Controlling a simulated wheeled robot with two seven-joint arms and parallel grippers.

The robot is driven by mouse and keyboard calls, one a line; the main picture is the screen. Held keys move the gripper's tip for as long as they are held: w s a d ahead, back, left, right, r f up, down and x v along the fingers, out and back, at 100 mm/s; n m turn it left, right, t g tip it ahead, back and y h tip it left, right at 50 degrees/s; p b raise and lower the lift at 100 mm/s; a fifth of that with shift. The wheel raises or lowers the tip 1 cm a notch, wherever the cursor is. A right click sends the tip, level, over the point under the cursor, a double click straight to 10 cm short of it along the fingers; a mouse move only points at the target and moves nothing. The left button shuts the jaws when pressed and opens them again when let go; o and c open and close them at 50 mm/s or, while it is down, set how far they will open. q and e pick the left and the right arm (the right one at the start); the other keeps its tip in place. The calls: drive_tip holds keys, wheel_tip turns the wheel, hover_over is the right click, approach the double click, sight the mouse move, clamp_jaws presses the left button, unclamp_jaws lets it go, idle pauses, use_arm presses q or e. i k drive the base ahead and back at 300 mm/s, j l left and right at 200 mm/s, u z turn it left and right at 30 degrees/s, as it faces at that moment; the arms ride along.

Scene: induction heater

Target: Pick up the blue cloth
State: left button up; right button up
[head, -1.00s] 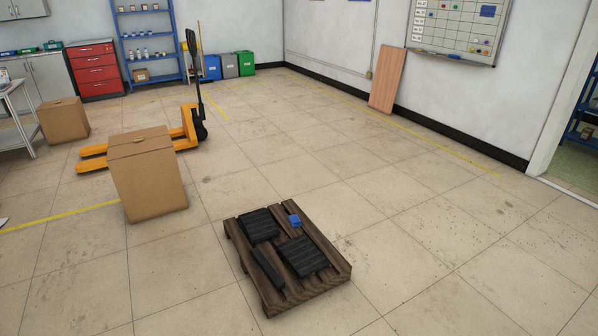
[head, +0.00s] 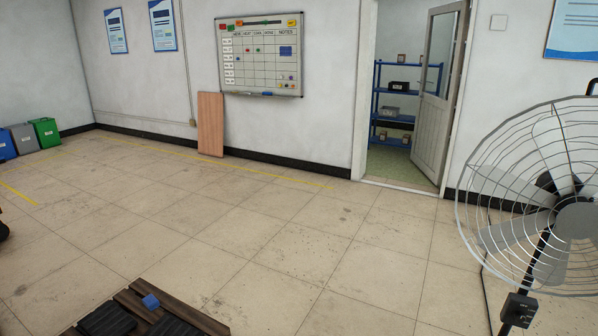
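A small blue object (head: 151,301), which looks like the blue cloth, lies on a dark wooden pallet (head: 196,316) at the bottom left of the head view. Black ribbed pieces (head: 107,320) lie beside it on the pallet. The near part of the pallet is cut off by the bottom edge of the view. Neither of my grippers shows.
A large wire-cage fan (head: 540,200) stands at the right. An open door (head: 440,95) leads to a room with blue shelves (head: 378,105). The tiled floor between is clear.

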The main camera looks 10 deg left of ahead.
sight(151, 301)
drive_tip(key=i+j+z, duration=0.1)
drive_tip(key=j+z, duration=0.25)
drive_tip(key=j, duration=0.55)
drive_tip(key=j+z, duration=0.35)
drive_tip(key=j, duration=0.5)
drive_tip(key=k+j+z, duration=0.1)
drive_tip(key=j+z, duration=0.25)
drive_tip(key=j, duration=0.55)
